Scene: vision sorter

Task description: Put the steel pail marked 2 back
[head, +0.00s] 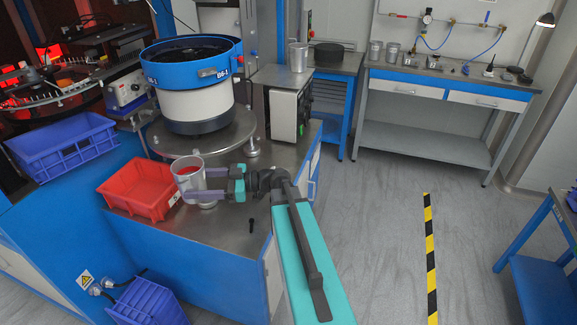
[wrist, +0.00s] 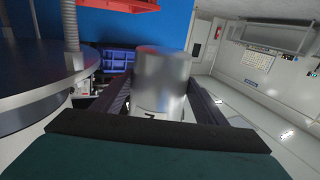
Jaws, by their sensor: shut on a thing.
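A steel pail (head: 188,173) with something red showing inside its mouth is between the fingers of my gripper (head: 190,185), over the steel top of the blue cabinet. In the wrist view the pail (wrist: 162,72) fills the space between both dark fingers of my gripper (wrist: 160,90). A dark mark shows low on the pail, mostly cut off by my gripper, so its number cannot be read. I cannot tell whether the pail's base touches the cabinet top. Other steel pails stand on the far side table (head: 298,58) and the back bench (head: 375,50).
A red bin (head: 140,188) sits just left of the held pail. A white and blue bowl feeder (head: 195,90) stands behind it on a round plate. A grey control box (head: 287,105) is to the right. Open floor (head: 375,230) lies right of the cabinet.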

